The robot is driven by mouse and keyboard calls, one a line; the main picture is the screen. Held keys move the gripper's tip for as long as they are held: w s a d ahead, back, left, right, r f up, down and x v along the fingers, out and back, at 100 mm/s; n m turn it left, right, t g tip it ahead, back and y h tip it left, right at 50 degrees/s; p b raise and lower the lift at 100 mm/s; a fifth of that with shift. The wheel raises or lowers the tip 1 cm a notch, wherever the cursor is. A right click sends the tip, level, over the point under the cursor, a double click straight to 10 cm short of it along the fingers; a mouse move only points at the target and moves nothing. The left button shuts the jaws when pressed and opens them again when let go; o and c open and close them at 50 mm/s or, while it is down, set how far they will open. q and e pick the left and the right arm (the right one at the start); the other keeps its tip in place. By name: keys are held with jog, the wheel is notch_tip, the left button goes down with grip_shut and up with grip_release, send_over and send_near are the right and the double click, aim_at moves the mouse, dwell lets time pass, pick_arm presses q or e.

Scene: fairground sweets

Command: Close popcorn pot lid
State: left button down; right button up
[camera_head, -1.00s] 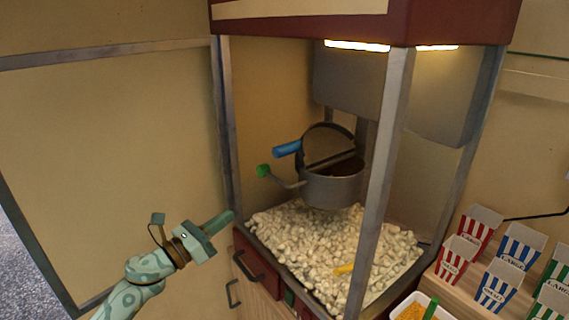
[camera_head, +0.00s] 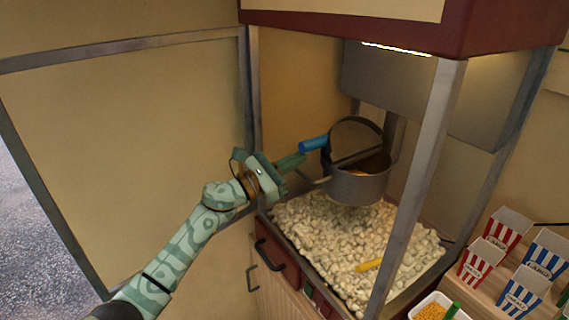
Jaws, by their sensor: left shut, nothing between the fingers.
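The grey popcorn pot (camera_head: 359,188) hangs inside the popcorn machine above the heap of popcorn. Its lid (camera_head: 355,139) stands raised at the back left of the rim, and the pot's opening shows. A blue handle (camera_head: 314,143) sticks out to the left from the lid. My left gripper (camera_head: 300,160) is shut and empty. In the picture its fingertips lie just below and left of the blue handle; I cannot tell whether they touch it. The gripper hides the pot's green-knobbed side handle. My right gripper is out of view.
A metal post (camera_head: 418,185) of the machine stands right of the pot. Popcorn (camera_head: 340,240) with a yellow-handled scoop (camera_head: 369,265) lies below. An open door panel (camera_head: 130,150) is at left. Striped boxes (camera_head: 522,290) and a tub of kernels (camera_head: 433,311) are at right.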

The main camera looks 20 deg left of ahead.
pick_arm(q)
jog(key=shift+w, duration=0.1)
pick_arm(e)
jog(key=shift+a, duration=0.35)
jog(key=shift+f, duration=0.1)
pick_arm(q)
jog(key=shift+m+b, duration=0.5)
jog(key=shift+b, duration=0.1)
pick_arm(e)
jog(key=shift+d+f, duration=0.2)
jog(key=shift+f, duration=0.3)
pick_arm(q)
jog(key=shift+r, duration=0.15)
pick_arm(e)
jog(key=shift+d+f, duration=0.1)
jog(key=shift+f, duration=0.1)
